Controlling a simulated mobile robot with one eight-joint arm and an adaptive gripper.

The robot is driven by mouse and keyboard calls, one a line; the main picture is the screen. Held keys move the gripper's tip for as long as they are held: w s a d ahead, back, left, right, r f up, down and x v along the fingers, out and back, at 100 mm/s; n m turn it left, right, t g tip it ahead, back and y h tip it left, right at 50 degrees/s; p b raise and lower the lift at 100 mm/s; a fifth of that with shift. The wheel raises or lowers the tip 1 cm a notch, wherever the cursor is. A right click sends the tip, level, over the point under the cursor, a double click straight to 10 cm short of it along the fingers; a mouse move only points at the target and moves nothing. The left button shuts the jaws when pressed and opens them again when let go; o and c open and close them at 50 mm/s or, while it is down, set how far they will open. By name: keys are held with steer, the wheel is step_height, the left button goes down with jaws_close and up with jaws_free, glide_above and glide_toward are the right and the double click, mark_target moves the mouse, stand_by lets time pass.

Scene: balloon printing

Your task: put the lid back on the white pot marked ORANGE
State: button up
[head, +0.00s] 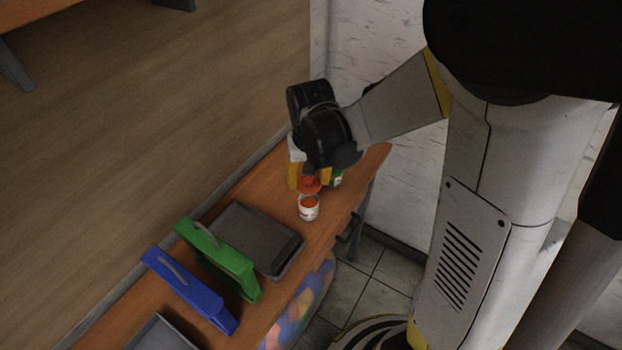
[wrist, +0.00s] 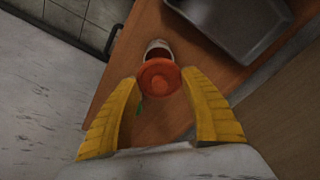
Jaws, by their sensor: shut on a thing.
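The white pot (head: 308,212) stands upright and open on the wooden bench, with orange showing inside it. In the wrist view the pot (wrist: 158,46) is partly hidden behind the lid. The round orange-red lid (head: 309,184) is held in my gripper just above and behind the pot, apart from it in the head view. In the wrist view the lid (wrist: 160,77) sits between the tips of my yellow gripper fingers (wrist: 160,84). My gripper is shut on the lid. The marking on the pot is too small to read.
A grey tray (head: 236,226) lies left of the pot, and also shows in the wrist view (wrist: 195,30). A green frame (head: 236,266) and a blue frame (head: 185,283) with handles stand further left. Something green (head: 337,179) is partly hidden behind my gripper. The bench edge is close at the right.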

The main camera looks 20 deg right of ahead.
steer(key=shift+f+b, duration=2.25)
steer(key=shift+f, duration=0.7)
steer(key=shift+f+b, duration=0.1)
steer(key=shift+b, duration=0.25)
steer(key=o, duration=1.2)
steer(key=shift+o, duration=0.2)
steer(key=shift+r+p, duration=2.7)
steer(key=shift+r, duration=0.85)
